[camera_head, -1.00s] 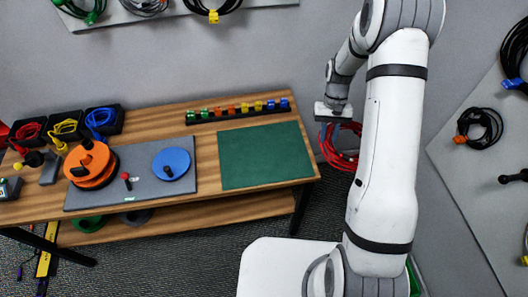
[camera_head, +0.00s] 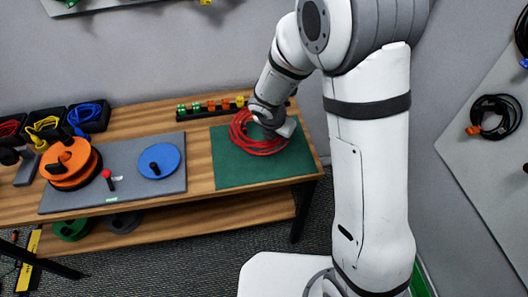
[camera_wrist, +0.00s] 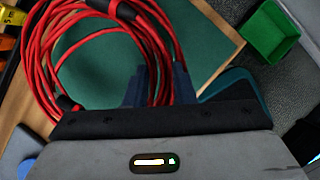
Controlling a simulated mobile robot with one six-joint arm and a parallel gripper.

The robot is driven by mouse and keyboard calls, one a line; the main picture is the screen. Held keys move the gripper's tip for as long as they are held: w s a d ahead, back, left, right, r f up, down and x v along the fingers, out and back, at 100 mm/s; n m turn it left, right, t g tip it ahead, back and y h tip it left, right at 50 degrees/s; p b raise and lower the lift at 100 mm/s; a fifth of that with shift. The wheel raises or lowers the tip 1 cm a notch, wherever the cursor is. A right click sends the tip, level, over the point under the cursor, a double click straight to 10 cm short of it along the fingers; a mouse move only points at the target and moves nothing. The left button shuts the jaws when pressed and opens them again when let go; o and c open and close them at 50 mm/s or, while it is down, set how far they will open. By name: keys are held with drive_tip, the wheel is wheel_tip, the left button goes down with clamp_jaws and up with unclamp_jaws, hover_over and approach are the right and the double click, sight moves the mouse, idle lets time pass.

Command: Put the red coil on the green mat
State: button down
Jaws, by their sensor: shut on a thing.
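The red coil (camera_head: 240,136) is over the back part of the green mat (camera_head: 232,174) in the head view. My gripper (camera_head: 278,132) is at the coil's right side, above the mat, and its fingertips are hidden there. In the wrist view, the red coil (camera_wrist: 38,62) fills the upper left, and its strands run between the fingers of my gripper (camera_wrist: 158,88), shut on it. The green mat (camera_wrist: 206,45) shows through and beside the loop. I cannot tell whether the coil touches the mat.
A row of coloured connectors (camera_head: 208,107) stands along the table's back edge, behind the mat. A grey mat (camera_head: 125,180) to the left holds an orange reel (camera_head: 70,160) and a blue disc (camera_head: 160,160). A green bin (camera_wrist: 272,32) shows in the wrist view.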

sight(273, 143)
wheel_tip(273, 143, down, 10)
drive_tip(key=b, duration=0.3)
drive_tip(key=shift+r, duration=0.15)
drive_tip(key=c, duration=1.2)
unclamp_jaws()
drive_tip(key=p+v, duration=0.3)
drive_tip(key=v, duration=0.9)
